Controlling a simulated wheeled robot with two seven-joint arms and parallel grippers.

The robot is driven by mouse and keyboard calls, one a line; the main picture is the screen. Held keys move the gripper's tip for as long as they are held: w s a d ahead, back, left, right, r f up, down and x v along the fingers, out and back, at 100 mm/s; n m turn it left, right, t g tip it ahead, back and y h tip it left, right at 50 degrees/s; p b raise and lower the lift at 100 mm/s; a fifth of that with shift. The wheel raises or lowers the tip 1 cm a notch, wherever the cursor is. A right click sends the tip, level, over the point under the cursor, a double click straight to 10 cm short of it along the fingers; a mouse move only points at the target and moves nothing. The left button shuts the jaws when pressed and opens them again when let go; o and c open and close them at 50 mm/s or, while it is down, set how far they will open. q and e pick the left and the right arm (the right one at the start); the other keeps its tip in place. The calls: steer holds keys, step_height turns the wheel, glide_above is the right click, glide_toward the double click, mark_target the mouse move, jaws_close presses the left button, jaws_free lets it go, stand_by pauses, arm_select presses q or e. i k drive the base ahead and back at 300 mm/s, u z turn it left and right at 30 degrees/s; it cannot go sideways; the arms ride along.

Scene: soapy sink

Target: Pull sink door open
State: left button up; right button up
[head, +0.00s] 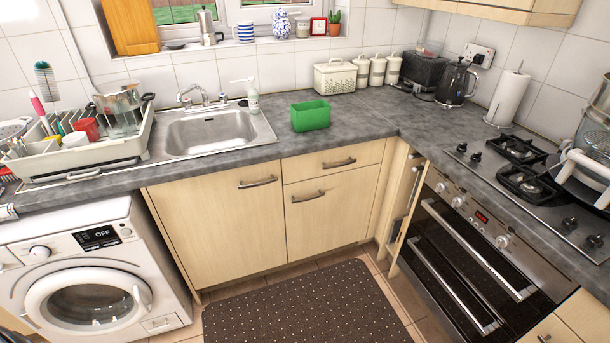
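The sink door (215,235) is the pale wooden cupboard door below the sink. It is shut, flush with the cabinet front. Its metal bar handle (258,182) runs level near the top right corner of the door. The steel sink (210,131) with its tap (203,98) is set in the grey worktop above. Neither my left gripper nor my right gripper can be made out in the head view.
A washing machine (95,275) stands left of the door. A drawer (332,161) and another cupboard door (330,215) adjoin it on the right. The oven (465,265) is further right. A dark dotted mat (305,305) lies on the floor in front, with clear room above it.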

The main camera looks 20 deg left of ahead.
mark_target(226, 226)
steer(key=z, duration=0.15)
steer(key=i, duration=0.85)
steer(key=u, duration=0.2)
